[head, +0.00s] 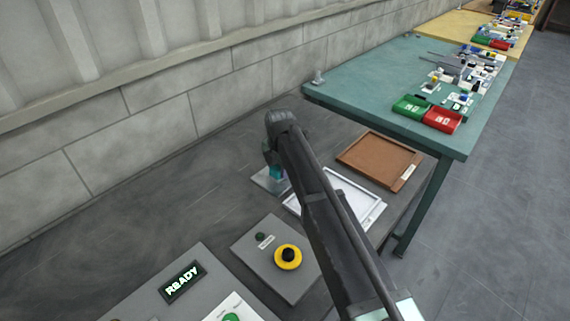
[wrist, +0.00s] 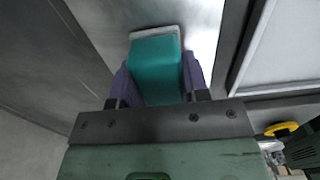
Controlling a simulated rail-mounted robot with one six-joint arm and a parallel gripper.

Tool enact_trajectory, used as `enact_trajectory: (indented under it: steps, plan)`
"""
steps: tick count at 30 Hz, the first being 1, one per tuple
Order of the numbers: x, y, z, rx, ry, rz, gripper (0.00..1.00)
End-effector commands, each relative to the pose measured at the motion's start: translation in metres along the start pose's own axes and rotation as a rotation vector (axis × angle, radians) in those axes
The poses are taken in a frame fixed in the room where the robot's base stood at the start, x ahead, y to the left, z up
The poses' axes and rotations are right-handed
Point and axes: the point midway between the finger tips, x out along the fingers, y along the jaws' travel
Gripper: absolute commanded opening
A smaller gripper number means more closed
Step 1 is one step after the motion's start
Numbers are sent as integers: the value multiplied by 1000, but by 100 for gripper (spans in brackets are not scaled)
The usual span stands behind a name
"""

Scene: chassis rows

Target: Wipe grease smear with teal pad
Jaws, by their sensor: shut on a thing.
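My gripper (wrist: 157,78) is shut on the teal pad (wrist: 156,62), with one purple finger on each side of it. The pad is a teal block with a pale layer along its far edge. In the head view the pad (head: 277,173) shows only as a small teal patch beneath the end of my arm. It is over a small grey metal plate (head: 266,184), which lies left of the white tray. I cannot tell whether the pad touches the plate. I cannot make out a grease smear; the pad and my arm hide part of the plate.
A white tray (head: 345,188), partly behind my arm, and a brown tray (head: 380,150) lie to the right. Nearer is a grey panel with a yellow-and-black knob (head: 288,257), beside a READY display (head: 183,282). A teal table (head: 370,75) stands behind; a wall runs along the left.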

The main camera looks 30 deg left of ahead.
Motion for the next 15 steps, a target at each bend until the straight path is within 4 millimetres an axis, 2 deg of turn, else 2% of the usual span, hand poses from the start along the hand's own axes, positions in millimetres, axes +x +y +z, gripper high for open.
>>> enact_trajectory:
  steps: [5, 15]
  plan:
    - [0, 0, -3, 0, 0, 0, 23]
    - [3, 0, -37, -1, 0, 0, 23]
